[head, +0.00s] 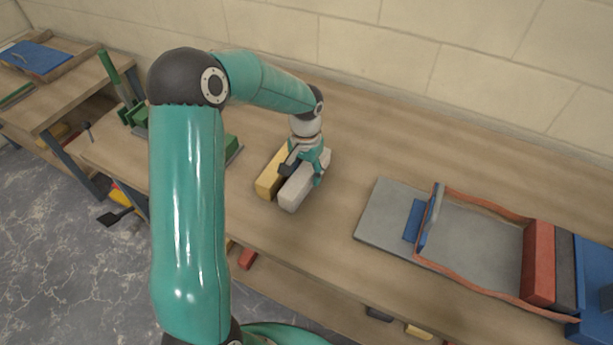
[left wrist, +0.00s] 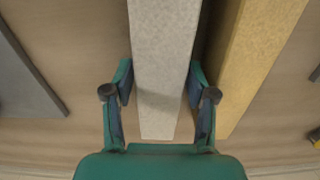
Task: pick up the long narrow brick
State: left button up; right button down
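The long narrow brick (head: 298,190) is pale grey and lies on the workbench in the head view. It runs up the middle of the left wrist view (left wrist: 162,50). My left gripper (head: 302,172) is over it, one finger on each long side. In the left wrist view the fingertips (left wrist: 161,78) are close against both sides; whether they press on it I cannot tell. A yellow brick (head: 268,182) lies alongside with a narrow gap, and it shows at right in the left wrist view (left wrist: 250,60). My right gripper is not in view.
Green items stand left, partly behind my arm. Bare bench lies between bricks and board.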

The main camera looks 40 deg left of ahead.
pick_arm(q)
grip_shut()
jog(key=shift+w, duration=0.1)
jog(key=shift+r, duration=0.25)
